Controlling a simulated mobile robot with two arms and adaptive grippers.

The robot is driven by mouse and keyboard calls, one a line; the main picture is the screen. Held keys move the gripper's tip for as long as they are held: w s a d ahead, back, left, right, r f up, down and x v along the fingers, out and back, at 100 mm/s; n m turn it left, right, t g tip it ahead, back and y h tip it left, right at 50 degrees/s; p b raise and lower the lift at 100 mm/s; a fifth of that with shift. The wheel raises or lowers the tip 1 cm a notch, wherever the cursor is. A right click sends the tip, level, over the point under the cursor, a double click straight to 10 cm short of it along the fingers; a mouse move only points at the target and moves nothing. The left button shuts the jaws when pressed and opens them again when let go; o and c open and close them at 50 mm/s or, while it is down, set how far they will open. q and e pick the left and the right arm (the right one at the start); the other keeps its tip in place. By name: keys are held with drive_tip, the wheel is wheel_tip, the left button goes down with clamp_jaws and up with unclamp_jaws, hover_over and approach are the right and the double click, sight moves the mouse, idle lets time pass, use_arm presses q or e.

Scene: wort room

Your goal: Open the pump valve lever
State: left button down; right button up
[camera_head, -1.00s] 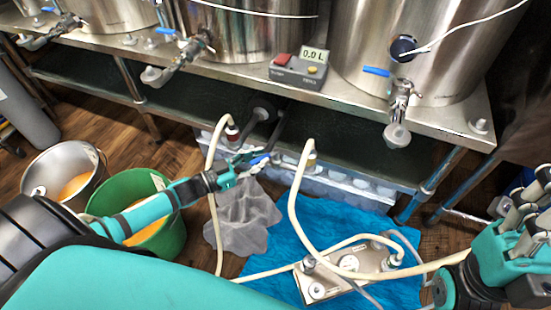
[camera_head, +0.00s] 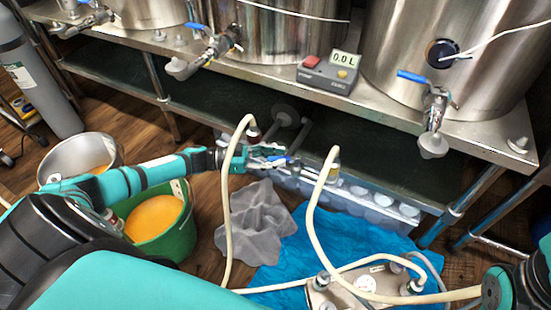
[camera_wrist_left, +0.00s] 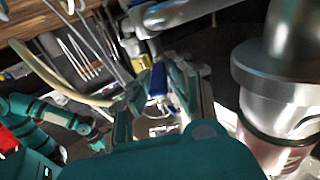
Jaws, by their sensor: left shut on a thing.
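The blue pump valve lever (camera_head: 282,159) shows just below the shelf edge, among the tips of my left gripper (camera_head: 268,154). In the left wrist view, the blue lever (camera_wrist_left: 158,78) stands between the two teal fingers of my left gripper (camera_wrist_left: 155,95), which is shut on it. The fingers hide part of the lever and the valve body.
Steel tanks (camera_head: 285,45) stand on a metal bench (camera_head: 390,110) above. A hose (camera_head: 228,200) rises close to my left gripper. The pump box (camera_head: 345,295) sits on a blue sheet (camera_head: 290,240). A green bucket (camera_head: 175,240) stands below my left forearm.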

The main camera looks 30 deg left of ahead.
use_arm(q)
drive_tip(key=c, duration=1.3)
unclamp_jaws()
drive_tip(key=shift+o, duration=0.2)
drive_tip(key=shift+a, duration=0.1)
drive_tip(key=v, duration=1.1)
drive_tip(key=shift+s+a, duration=0.25)
drive_tip(key=shift+a, duration=0.1)
